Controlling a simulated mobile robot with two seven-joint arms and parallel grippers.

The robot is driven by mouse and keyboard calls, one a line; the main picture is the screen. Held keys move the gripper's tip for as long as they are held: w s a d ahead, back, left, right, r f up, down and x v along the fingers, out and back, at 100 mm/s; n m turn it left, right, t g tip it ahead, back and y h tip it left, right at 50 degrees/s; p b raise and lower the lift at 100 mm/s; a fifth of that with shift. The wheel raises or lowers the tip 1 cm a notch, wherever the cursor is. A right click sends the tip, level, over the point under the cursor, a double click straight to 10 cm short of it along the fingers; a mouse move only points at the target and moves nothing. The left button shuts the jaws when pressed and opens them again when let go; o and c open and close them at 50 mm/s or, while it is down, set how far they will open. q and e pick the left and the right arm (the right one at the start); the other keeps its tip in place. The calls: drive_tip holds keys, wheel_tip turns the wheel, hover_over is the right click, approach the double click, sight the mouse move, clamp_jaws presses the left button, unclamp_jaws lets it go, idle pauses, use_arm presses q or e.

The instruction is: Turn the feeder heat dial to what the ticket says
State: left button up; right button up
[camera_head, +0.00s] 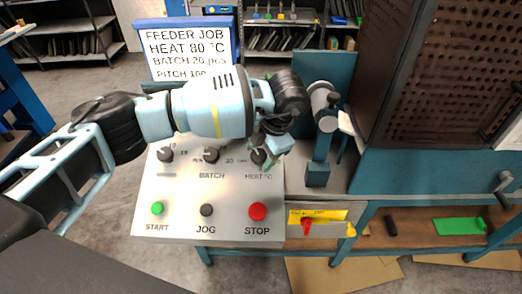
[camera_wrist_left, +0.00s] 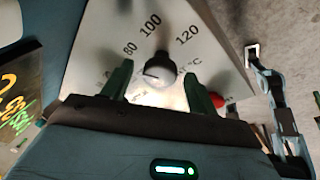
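The ticket (camera_head: 188,52) reads FEEDER JOB, HEAT 80 °C, BATCH 20 pcs, with a partly hidden PITCH line. The heat dial (camera_head: 258,157) is the rightmost black knob in the panel's upper row, partly covered by my left gripper (camera_head: 273,142). In the left wrist view the dial (camera_wrist_left: 160,66) shows with 80, 100 and 120 printed around it. It bears a pale mark, but I cannot tell exactly which value it points to. My left gripper (camera_wrist_left: 158,88) is open, its green fingers on either side of the dial, with gaps visible. My right gripper is out of view.
The panel (camera_head: 180,220) also holds the batch knob (camera_head: 211,156), a left knob (camera_head: 165,155), and START (camera_head: 157,208), JOG (camera_head: 206,210) and STOP (camera_head: 257,211) buttons. A teal post (camera_head: 318,165) stands just right of the panel. A brown perforated guard (camera_head: 430,70) is farther right.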

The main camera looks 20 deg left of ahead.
use_arm(q)
drive_tip(key=v, duration=0.8)
drive_tip(key=shift+f, duration=0.15)
idle(0.5)
